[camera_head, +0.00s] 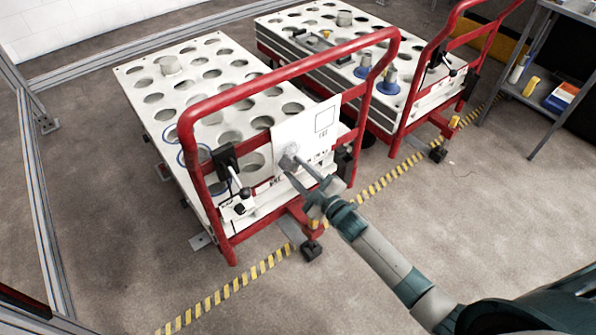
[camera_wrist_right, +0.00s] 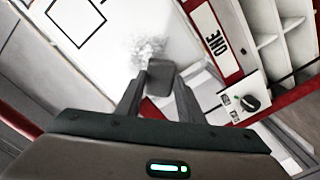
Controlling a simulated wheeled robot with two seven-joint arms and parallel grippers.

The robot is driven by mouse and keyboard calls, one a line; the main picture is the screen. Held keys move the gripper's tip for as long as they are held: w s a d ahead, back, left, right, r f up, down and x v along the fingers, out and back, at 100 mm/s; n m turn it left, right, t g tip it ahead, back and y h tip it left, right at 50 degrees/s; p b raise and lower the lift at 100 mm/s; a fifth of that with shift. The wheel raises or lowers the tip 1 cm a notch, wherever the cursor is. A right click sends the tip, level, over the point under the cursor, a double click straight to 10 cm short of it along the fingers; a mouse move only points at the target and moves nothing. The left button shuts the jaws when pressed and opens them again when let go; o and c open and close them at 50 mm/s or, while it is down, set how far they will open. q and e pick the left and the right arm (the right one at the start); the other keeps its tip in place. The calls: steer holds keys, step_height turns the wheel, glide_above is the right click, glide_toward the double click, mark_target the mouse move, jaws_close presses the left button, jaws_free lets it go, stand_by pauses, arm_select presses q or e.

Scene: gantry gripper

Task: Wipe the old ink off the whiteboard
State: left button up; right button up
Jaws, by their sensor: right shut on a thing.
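The whiteboard (camera_head: 307,130) is a white panel fixed to the red handle frame of the nearer cart, with a black-outlined square at its upper right. My right gripper (camera_head: 302,175) is in front of its lower left part. In the right wrist view, my right gripper (camera_wrist_right: 160,95) is shut on a dark grey block, seemingly an eraser (camera_wrist_right: 161,72). The block is at the lower edge of a grey, scribbled ink patch (camera_wrist_right: 147,47) on the board. Whether it touches the board I cannot tell. The gripper hides part of the board in the head view. My left gripper is not in view.
The nearer cart (camera_head: 150,78) has a white top with round holes and a red frame (camera_head: 228,95) around the board. A second cart (camera_head: 318,22) stands behind it, and a shelf (camera_head: 540,95) stands at right. Yellow-black tape (camera_head: 240,285) marks the floor; front floor is clear.

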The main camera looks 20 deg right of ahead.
steer(key=shift+b+x, duration=0.3)
steer(key=shift+x, duration=0.8)
stand_by(0.6)
steer(key=shift+d, duration=0.15)
steer(key=shift+w+d, duration=0.2)
steer(key=shift+d, duration=0.45)
steer(key=shift+w+d, duration=0.15)
steer(key=shift+d, duration=0.55)
steer(key=shift+d, duration=0.1)
steer(key=shift+w+d, duration=0.35)
steer(key=shift+d, duration=0.25)
steer(key=shift+w+d, duration=0.3)
steer(key=shift+d, duration=0.35)
steer(key=shift+r, duration=0.1)
steer(key=shift+d, duration=0.1)
steer(key=shift+w+d, duration=0.2)
steer(key=shift+d, duration=0.45)
steer(key=shift+w+d, duration=0.2)
steer(key=shift+d, duration=0.5)
